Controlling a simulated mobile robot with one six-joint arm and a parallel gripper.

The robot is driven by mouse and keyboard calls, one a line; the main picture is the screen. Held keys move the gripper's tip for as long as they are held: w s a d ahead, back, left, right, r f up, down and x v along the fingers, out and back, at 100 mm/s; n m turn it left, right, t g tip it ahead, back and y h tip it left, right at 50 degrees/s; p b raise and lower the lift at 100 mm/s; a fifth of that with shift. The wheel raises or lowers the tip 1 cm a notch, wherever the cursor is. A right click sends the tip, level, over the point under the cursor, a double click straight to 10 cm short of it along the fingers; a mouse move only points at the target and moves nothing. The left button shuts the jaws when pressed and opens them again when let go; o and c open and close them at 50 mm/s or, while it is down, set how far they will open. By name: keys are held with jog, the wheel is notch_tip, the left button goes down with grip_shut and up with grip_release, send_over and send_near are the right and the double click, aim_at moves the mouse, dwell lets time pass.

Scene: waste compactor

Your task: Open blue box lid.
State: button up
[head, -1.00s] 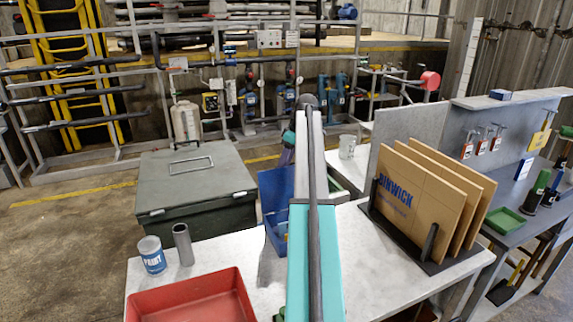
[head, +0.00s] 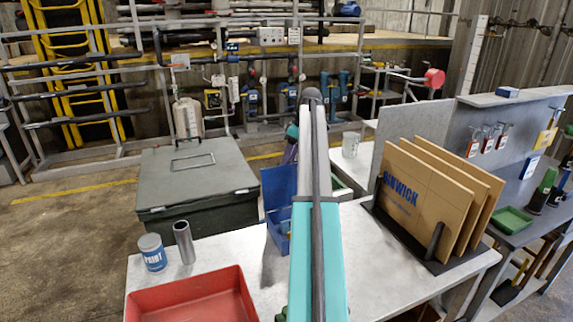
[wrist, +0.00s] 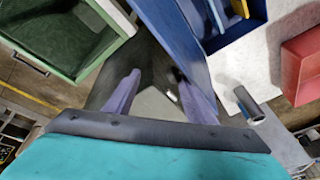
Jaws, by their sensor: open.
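The blue box (head: 279,232) stands on the light worktop, partly hidden behind my arm in the head view. Its blue lid (head: 278,186) stands steeply raised at the far side, and small contents show in the box. In the wrist view the lid (wrist: 170,32) is a long blue panel slanting down towards my jaws, with the box's inside (wrist: 222,14) beyond it. My gripper (wrist: 160,92) is open, its two fingers apart. The lid's lower end in that view lies near the right finger; I cannot tell if they touch. In the head view my arm mostly hides the gripper.
A red tray (head: 190,300), a paint can (head: 152,253) and a metal tube (head: 184,243) stand left on the worktop. A dark green chest (head: 196,180) is behind them. Cardboard panels in a black rack (head: 430,262) stand on the right.

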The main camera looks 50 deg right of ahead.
jog(key=b+v, duration=0.1)
jog(key=v, duration=1.2)
jog(key=shift+a+r, duration=0.15)
jog(key=shift+a, duration=0.15)
jog(key=shift+s, duration=0.15)
